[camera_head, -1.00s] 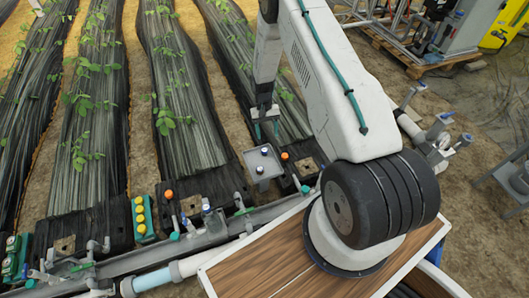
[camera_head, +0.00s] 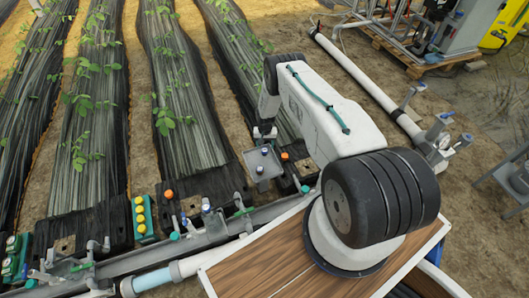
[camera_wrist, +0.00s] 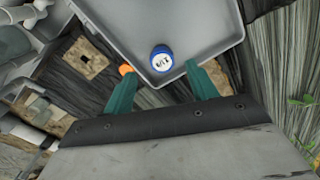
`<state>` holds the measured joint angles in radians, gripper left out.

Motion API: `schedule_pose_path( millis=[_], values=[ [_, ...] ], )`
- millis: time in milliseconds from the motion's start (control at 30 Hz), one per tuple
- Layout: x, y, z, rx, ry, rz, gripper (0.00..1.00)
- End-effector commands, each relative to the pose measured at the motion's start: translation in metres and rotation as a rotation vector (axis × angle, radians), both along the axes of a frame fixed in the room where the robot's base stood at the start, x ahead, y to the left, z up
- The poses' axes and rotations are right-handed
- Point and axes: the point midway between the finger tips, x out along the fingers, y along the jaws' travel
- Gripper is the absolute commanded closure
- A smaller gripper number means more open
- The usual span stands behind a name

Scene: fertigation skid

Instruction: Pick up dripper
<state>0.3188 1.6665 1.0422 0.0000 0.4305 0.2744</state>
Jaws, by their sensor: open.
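A small round dripper (camera_wrist: 162,59) with a blue body and a white labelled top sits in a shallow grey tray (camera_wrist: 205,38) in the wrist view. My gripper (camera_wrist: 162,88) is open, its two teal fingers apart, with nothing between the tips. The dripper lies just beyond the fingertips, roughly centred between them. In the head view the tray (camera_head: 272,170) stands at the end of a planting row, with small pieces on it. My gripper (camera_head: 265,135) is at the tray's far side there, its fingers hardly visible.
Orange caps stand near the tray, one on its left (camera_head: 168,194) and one on its right (camera_head: 284,156). A grey rail (camera_head: 225,231) with fittings runs in front. A green block with yellow caps (camera_head: 141,216) stands farther left.

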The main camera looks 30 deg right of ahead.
Motion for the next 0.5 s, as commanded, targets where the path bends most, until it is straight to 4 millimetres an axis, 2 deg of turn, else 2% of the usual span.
schedule_pose_path(
  millis=[100,233,500],
  values=[
    [0.002,0.002,-0.019,0.0,0.002,0.001,0.43],
    [0.002,0.002,-0.035,0.0,0.002,0.0,0.43],
    [0.003,0.002,-0.042,0.001,0.003,0.0,0.43]
  ],
)
